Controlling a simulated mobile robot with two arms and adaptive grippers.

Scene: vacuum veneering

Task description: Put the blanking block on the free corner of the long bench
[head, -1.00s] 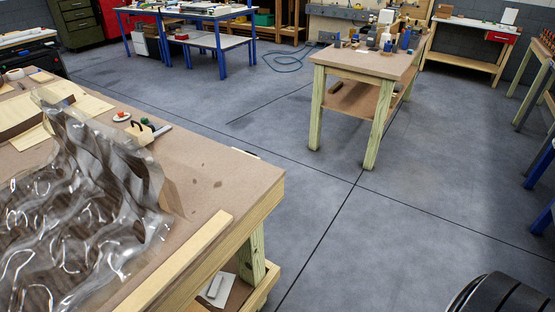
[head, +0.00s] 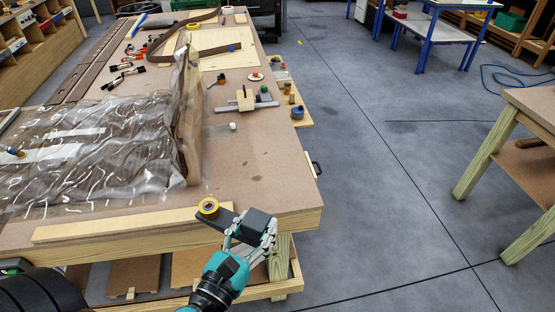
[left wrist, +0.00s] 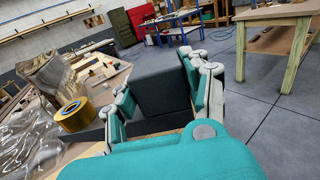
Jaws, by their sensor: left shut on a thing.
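The long bench (head: 262,165) has a brown top, and its near right corner is bare. My left gripper (head: 250,232) is shut on a dark block, the blanking block (head: 259,223), just in front of the bench's near edge by that corner. The block also shows between the fingers in the left wrist view (left wrist: 163,92). Its underside is hidden, and I cannot tell whether it touches the bench. A yellow tape roll (head: 208,207) sits left of the gripper, with a dark flat strip beside it. My right gripper is not in view.
A clear wrinkled vacuum bag (head: 95,140) covers the bench's near left. A light wooden strip (head: 130,223) lies along the near edge. Clamps (head: 122,76) and a marking gauge (head: 246,100) lie farther back. Open floor (head: 385,180) is to the right.

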